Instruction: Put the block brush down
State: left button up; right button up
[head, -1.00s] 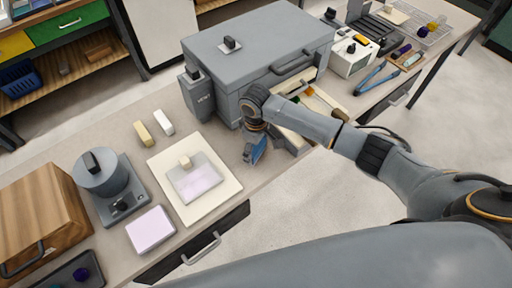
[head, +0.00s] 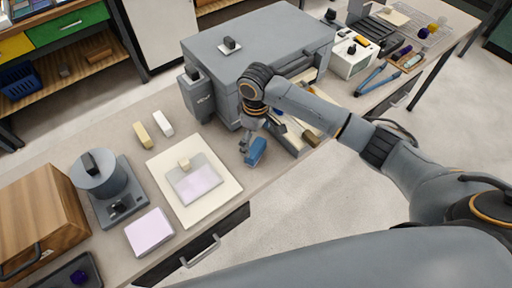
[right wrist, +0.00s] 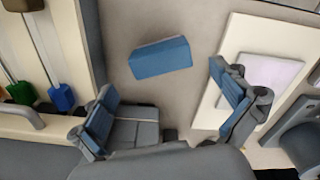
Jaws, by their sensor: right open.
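The block brush (head: 256,152), a blue block, lies on the counter near its front edge, right of the cream mat. It also shows in the right wrist view (right wrist: 160,58), lying flat on the bare counter with clear space around it. My right gripper (head: 246,139) is open just above and behind it. In the right wrist view the spread, blue-padded fingers (right wrist: 168,105) are empty and apart from the block. My left gripper is not in view.
A cream mat (head: 222,207) with a pale pad lies to the left. A large grey box (head: 250,50) stands behind my right arm, with an open tray of brushes at its front. A small blue brush (right wrist: 61,97) and a green one (right wrist: 22,92) lie in it.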

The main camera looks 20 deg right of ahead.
aim_at(256, 148)
notch_tip(256, 148, up, 6)
jog(key=shift+f+b, duration=0.15)
jog(key=shift+b, duration=0.2)
